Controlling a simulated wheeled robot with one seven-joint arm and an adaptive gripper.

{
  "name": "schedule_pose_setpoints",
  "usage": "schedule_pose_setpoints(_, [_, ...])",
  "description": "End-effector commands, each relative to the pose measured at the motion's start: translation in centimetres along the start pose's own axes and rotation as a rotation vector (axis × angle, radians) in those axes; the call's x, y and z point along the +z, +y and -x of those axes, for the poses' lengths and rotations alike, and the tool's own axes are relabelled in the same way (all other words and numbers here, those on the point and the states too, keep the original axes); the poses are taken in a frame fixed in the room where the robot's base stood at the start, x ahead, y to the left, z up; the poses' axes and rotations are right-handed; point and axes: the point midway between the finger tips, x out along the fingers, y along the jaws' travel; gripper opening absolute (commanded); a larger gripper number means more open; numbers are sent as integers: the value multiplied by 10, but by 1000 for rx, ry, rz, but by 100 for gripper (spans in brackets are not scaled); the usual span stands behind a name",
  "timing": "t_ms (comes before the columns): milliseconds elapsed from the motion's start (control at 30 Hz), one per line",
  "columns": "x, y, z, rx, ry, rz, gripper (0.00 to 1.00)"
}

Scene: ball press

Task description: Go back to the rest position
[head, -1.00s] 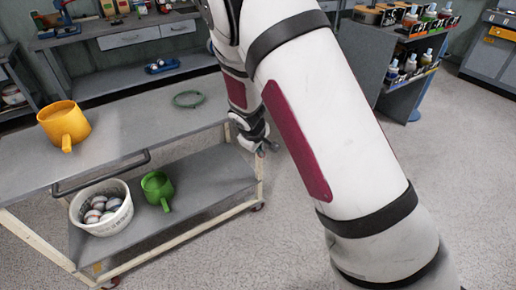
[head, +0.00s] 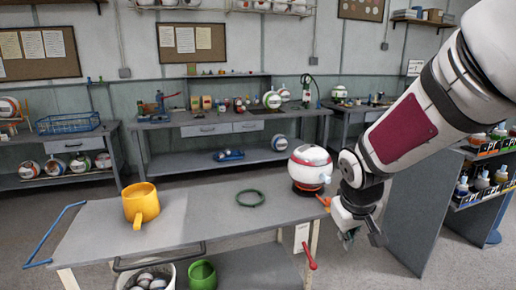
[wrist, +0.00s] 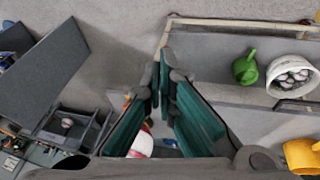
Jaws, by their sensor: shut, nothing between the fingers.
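My gripper (head: 360,238) hangs at the right end of the grey cart (head: 90,240), beside and below the ball's level. It is shut and holds nothing. In the wrist view its two green-padded fingers (wrist: 163,88) point toward the floor and the cart's edge. A white ball with red and green bands (head: 311,162) sits on a dark base with an orange rim (head: 307,187) at the cart's right end, just left of my gripper. It shows partly behind the fingers in the wrist view.
On the cart top are a yellow mug (head: 141,205) and a green ring (head: 250,198). Below are a white basket of balls (head: 146,278) and a green mug (head: 202,275). A red-handled lever (head: 307,256) projects at the front right. A grey cabinet (head: 425,220) stands right of my arm.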

Motion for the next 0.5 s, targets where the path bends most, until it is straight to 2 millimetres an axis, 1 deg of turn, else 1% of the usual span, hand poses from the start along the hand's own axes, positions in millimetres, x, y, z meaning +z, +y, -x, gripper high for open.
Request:
schedule_pose_setpoints(33, [11,4,28,-11,9,-30,0])
schedule_pose_setpoints(67, [18,4,40,-18,10,-45,0])
schedule_pose_setpoints(100, [28,5,57,-27,11,-64,0])
schedule_pose_setpoints(167, [43,5,81,-40,12,-91,0])
schedule_pose_setpoints(200, [54,5,96,-49,14,-109,0])
schedule_pose_setpoints(267, [71,3,118,-62,15,-133,0])
schedule_pose_setpoints(300, [82,2,132,-70,17,-148,0])
schedule_pose_setpoints(367, [100,-1,153,-81,20,-170,0])
schedule_pose_setpoints(400, [112,-3,165,-88,21,-183,0])
schedule_pose_setpoints(467, [130,-7,183,-98,24,-203,0])
schedule_pose_setpoints(500, [142,-10,194,-103,25,-212,0])
